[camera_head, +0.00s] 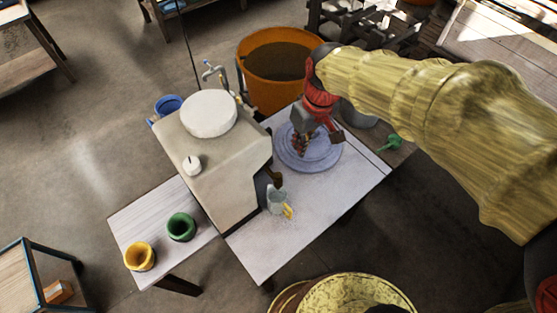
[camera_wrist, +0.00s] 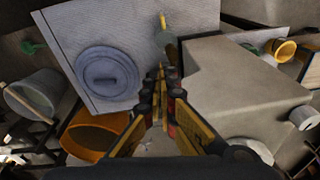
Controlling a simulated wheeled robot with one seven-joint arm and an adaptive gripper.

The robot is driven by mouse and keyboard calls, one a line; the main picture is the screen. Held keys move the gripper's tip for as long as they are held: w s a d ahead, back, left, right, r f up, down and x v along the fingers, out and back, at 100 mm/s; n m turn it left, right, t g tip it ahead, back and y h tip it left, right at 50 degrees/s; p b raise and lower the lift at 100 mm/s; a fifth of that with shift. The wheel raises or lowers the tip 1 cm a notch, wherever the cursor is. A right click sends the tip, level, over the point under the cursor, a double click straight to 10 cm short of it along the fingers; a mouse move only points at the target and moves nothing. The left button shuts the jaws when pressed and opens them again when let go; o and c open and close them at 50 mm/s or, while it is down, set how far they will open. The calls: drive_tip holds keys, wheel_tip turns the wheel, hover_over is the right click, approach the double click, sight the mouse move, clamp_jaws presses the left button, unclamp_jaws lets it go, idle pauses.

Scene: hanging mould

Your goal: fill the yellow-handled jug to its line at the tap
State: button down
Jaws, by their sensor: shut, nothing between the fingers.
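The clear jug (camera_head: 275,203) with a yellow handle stands upright on the light table, close to the beige dispenser's front side. Its handle points toward the picture's lower right. In the wrist view the jug (camera_wrist: 171,50) is partly hidden beyond my fingers. A dark tap (camera_head: 276,180) on the dispenser is just above the jug. I cannot tell the jug's line or any water in it. My gripper (camera_head: 303,146) is shut and empty, above the blue-grey round disc and apart from the jug. Its fingers also show in the wrist view (camera_wrist: 161,75).
The beige dispenser (camera_head: 240,160) has a white round lid (camera_head: 208,114). The blue-grey disc (camera_head: 322,157) lies on the table. An orange tub (camera_head: 262,95) stands behind. Green (camera_head: 181,226) and yellow (camera_head: 139,256) pots are at left. The table's front right is clear.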

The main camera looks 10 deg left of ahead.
drive_tip(key=n+g+p, duration=0.1)
hover_over(278, 176)
drive_tip(key=d, duration=0.2)
drive_tip(key=f, duration=0.2)
drive_tip(key=shift+w+a, duration=0.1)
drive_tip(key=shift+a, duration=0.05)
drive_tip(key=f, duration=0.4)
drive_tip(key=a+f, duration=0.1)
drive_tip(key=f, duration=0.8)
drive_tip(key=shift+a+f, duration=0.3)
drive_tip(key=shift+f, duration=0.1)
